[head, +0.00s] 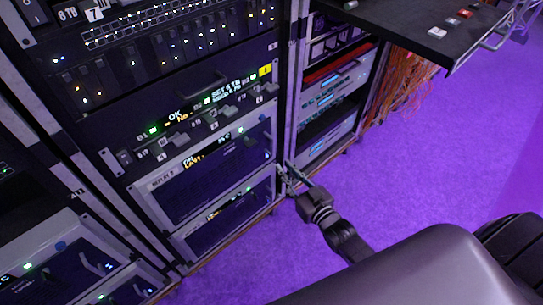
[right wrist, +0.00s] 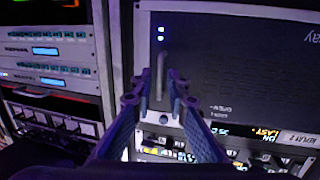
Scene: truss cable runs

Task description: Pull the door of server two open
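The door I take as server two's is the dark panel (head: 222,165) in the rack, beside a small label that seems to end in 2. It looks closed and flush. In the right wrist view, which looks upside down, a dark door (right wrist: 235,65) fills the right side, with a slim bar handle (right wrist: 161,68) and two blue lights. My right gripper (head: 286,172) is at the rack's right edge, low down. In the wrist view its fingertips (right wrist: 161,82) stand on either side of the handle with a narrow gap; I see no clear contact. My left gripper is not in view.
Another dark panel (head: 230,213) sits below the door. A neighbouring rack (head: 328,88) with pale units stands to the right. A dark shelf (head: 415,22) juts out at the upper right, with orange cables (head: 405,80) below it. The purple floor (head: 440,160) at right is clear.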

